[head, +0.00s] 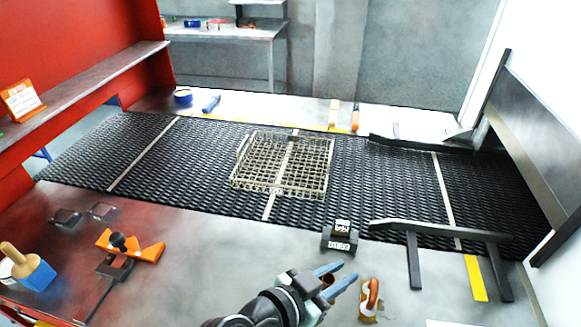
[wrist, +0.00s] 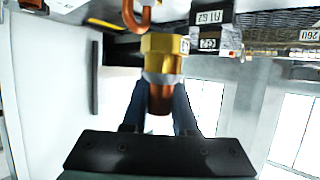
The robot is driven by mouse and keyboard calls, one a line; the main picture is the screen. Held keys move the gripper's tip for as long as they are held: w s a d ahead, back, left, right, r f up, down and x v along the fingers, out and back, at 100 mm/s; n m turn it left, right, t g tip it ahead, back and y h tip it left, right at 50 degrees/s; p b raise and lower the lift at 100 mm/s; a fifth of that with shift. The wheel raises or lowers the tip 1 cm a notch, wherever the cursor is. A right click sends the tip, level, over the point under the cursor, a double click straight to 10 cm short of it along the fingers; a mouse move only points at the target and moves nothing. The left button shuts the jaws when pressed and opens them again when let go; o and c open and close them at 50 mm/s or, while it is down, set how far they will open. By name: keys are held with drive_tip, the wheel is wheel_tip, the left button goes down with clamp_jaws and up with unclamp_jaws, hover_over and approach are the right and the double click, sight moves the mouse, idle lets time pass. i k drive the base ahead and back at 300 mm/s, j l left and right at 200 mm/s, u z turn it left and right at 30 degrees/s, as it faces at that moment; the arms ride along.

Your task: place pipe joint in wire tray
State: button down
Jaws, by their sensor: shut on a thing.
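My gripper (head: 338,274) is low in the middle of the head view, in front of the belt, with its blue fingers pointing right. It is shut on the pipe joint, whose copper end (head: 327,281) shows between the fingers. In the wrist view the pipe joint (wrist: 164,47) has a brass hex collar and a copper tube, clasped between the fingers. The wire tray (head: 328,172) is a shallow mesh basket on the black belt, beyond and left of my gripper, apart from it. No contents are visible in it.
A dark labelled block (head: 340,239) stands at the belt's near edge, between gripper and tray. A bent copper piece (head: 370,296) is just right of my gripper. Dark guide rails (head: 440,231) stand at right. An orange clamp-like fixture (head: 150,253) lies at left.

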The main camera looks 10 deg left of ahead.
sight(282, 176)
drive_tip(key=i+j, duration=0.3)
drive_tip(key=i, duration=0.2)
drive_tip(key=i+j, duration=0.3)
drive_tip(key=i, duration=0.15)
drive_tip(key=i+j, duration=0.25)
drive_tip(key=i, duration=0.25)
